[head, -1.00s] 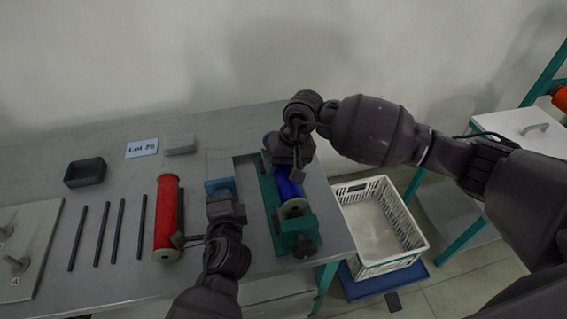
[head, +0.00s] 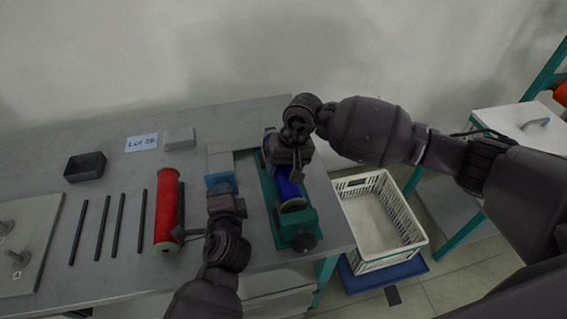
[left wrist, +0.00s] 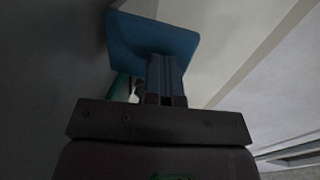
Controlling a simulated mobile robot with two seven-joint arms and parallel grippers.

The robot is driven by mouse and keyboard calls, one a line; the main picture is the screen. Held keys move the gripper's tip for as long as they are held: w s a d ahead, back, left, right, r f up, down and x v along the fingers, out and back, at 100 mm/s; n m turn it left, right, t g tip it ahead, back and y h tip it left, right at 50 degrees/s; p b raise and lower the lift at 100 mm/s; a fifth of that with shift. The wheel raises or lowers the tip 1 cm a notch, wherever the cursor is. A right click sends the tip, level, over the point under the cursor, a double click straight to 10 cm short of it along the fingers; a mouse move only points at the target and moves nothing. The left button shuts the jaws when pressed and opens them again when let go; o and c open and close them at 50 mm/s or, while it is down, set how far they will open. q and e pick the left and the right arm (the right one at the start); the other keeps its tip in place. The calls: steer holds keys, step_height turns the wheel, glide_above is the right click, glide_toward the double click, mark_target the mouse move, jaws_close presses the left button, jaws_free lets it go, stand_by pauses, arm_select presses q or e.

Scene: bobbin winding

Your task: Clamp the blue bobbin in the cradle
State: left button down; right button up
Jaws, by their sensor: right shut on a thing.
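The blue bobbin (head: 289,189) lies along the green cradle (head: 303,228) at the right end of the bench, its pale near flange showing at the near end. My right gripper (head: 288,165) is over the bobbin's far part and shut on it, hiding that end. Whether the bobbin is fully seated is not clear. My left gripper (head: 223,193) is left of the cradle and looks shut, its fingers (left wrist: 165,78) close together in the left wrist view. A blue plate (head: 220,181) is just beyond its tips, and it also shows in the left wrist view (left wrist: 155,38).
A red bobbin (head: 166,210) lies left of my left gripper, with several dark rods (head: 103,230) further left. A white basket (head: 378,215) stands right of the bench.

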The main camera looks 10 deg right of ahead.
steer(key=shift+f, duration=0.35)
steer(key=o, duration=1.1)
steer(key=shift+o, duration=0.2)
step_height(320, 180, up, 9)
steer(key=shift+f, duration=0.15)
arm_select(q)
step_height(320, 180, up, 3)
steer(key=shift+w+f+p, duration=0.1)
steer(key=shift+w+p, duration=0.05)
steer(key=shift+p, duration=0.55)
steer(key=shift+r, duration=0.3)
arm_select(e)
step_height(320, 180, up, 7)
